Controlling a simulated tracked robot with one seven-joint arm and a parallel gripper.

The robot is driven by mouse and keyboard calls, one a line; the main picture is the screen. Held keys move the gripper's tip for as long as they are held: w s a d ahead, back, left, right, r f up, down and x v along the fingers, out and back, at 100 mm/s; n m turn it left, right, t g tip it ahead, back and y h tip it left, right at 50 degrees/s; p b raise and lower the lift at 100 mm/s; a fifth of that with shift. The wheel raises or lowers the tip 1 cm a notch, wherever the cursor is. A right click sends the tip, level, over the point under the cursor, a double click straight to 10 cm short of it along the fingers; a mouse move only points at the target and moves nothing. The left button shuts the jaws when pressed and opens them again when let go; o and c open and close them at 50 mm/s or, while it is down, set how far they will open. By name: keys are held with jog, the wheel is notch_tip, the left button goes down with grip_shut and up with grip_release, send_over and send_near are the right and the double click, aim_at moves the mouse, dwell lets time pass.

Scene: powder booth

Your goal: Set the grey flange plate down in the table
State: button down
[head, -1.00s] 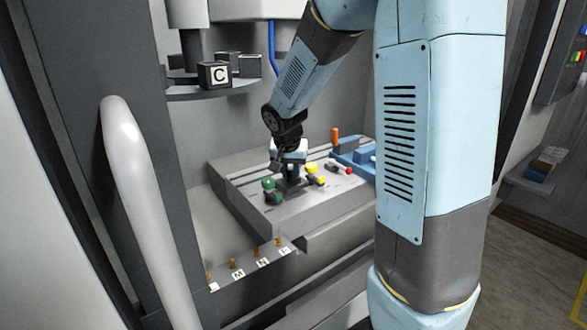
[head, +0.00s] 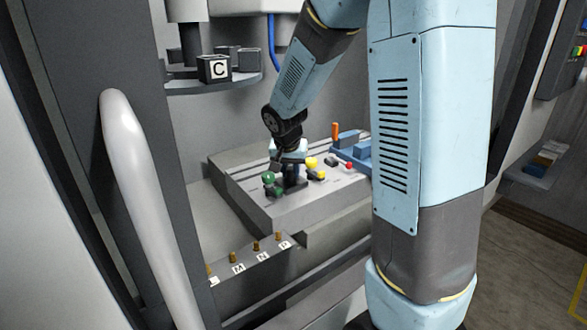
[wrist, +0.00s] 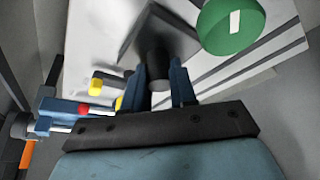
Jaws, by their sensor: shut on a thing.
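My gripper (wrist: 161,88) is shut on the round boss of the grey flange plate (wrist: 177,37), whose dark square base shows beyond the fingers in the wrist view. In the head view my gripper (head: 290,172) is low over the grey slotted table (head: 262,212), with the dark plate (head: 294,185) under it. The plate lies between a green knob (head: 268,178) and a yellow knob (head: 311,162). I cannot tell whether the plate touches the table top. The underside of the plate is hidden.
The green knob (wrist: 232,24) is close beside the plate. A red-tipped clamp (head: 348,165), a blue vise (head: 352,148) and an orange handle (head: 335,131) stand at the table's right. Lettered pegs (head: 257,247) line the front ledge. A C block (head: 213,69) sits on the raised disc.

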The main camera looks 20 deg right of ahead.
jog(key=c, duration=0.8)
grip_release()
jog(key=v, duration=1.3)
jog(key=shift+s+a+r, duration=0.1)
jog(key=shift+s+r, duration=0.05)
jog(key=shift+r, duration=0.2)
jog(key=s+d+r+n, duration=0.1)
jog(key=s, duration=0.6)
jog(key=s+d+r+n+t+y, duration=0.1)
jog(key=s+n, duration=0.1)
jog(key=s, duration=0.6)
jog(key=s+d+r+n+y, duration=0.1)
jog(key=s+n, duration=0.1)
jog(key=s, duration=0.6)
jog(key=shift+s+d+r+t, duration=0.2)
jog(key=shift+t, duration=0.1)
